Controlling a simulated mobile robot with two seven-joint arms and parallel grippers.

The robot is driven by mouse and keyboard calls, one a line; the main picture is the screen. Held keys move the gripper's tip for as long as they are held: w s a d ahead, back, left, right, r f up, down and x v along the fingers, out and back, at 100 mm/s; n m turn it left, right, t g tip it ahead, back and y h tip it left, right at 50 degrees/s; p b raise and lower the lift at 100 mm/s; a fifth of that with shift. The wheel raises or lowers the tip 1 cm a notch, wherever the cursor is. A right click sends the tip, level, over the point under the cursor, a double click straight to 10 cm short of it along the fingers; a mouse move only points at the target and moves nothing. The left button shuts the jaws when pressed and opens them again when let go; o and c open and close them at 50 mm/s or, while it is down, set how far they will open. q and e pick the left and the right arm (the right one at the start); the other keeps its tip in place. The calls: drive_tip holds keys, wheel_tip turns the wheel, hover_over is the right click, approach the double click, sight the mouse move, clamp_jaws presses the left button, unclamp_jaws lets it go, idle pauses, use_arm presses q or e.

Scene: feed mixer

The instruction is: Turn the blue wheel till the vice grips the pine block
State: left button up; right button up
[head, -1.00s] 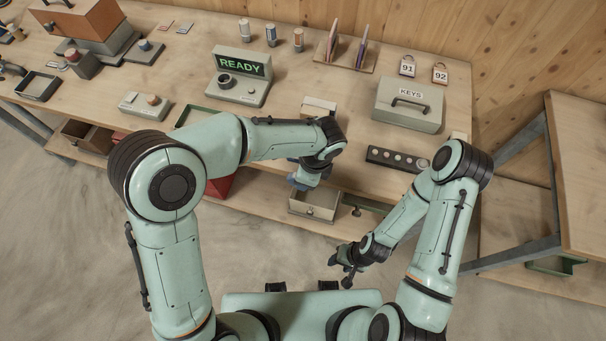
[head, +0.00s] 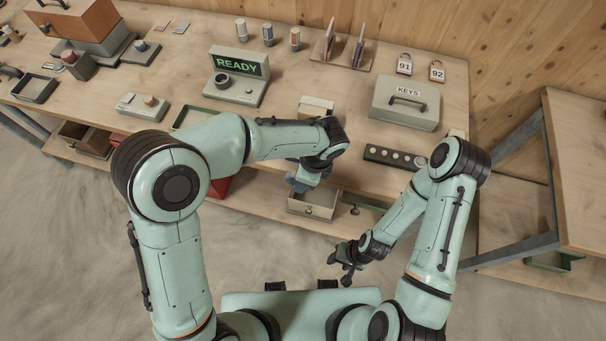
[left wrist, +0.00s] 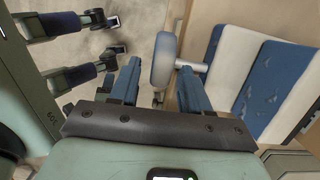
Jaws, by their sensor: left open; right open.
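In the left wrist view, the wheel (left wrist: 164,60), grey-blue and seen nearly edge-on, stands between the fingers of my open left gripper (left wrist: 160,68). A light shaft runs from it to the right. I cannot tell whether either finger touches the rim. A blue and white body (left wrist: 265,75), chipped in places, fills the right side and may be the vice. I cannot make out the pine block. In the head view my left forearm and wrist hide most of this area at the bench front. My right gripper (head: 346,265) is open and empty, low in front of the bench.
On the bench (head: 290,88) stand a READY display unit (head: 238,78), a grey KEYS box (head: 404,104) and a dark strip of round buttons (head: 394,157) near the front edge. A small drawer (head: 313,204) is below. A second table (head: 580,150) stands right.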

use_arm(q)
drive_tip(key=w+p+v, duration=0.1)
drive_tip(key=v, duration=1.2)
drive_tip(key=shift+s+r, duration=0.15)
drive_tip(key=shift+s, duration=0.35)
use_arm(e)
drive_tip(key=shift+w+r, duration=1)
use_arm(q)
drive_tip(key=shift+d, duration=0.1)
